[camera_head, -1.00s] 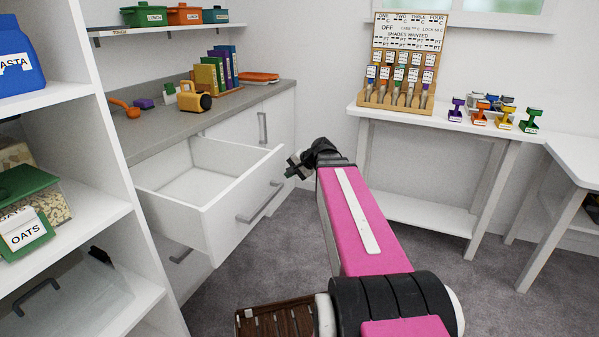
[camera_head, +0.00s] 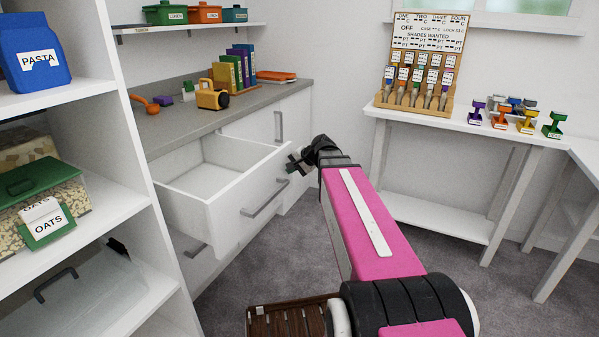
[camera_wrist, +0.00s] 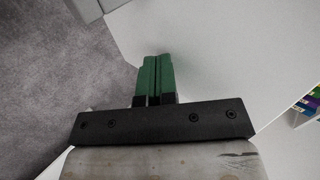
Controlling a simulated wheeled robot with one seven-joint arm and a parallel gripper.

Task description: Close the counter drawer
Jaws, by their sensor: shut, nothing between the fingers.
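The counter drawer (camera_head: 222,212) is pulled well out from the white counter, left of centre in the head view. It looks empty and has a grey bar handle (camera_head: 265,198) on its front. My gripper (camera_head: 297,163) is near the drawer's far front corner; whether it touches the drawer front cannot be told. In the wrist view, the green fingers of my gripper (camera_wrist: 154,80) are together with nothing between them. A plain white surface lies beyond and to the right of them.
White shelves (camera_head: 100,195) with containers stand close on the left. A white table (camera_head: 470,122) with a sign rack is at the right. Grey carpet (camera_head: 290,250) is open between them.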

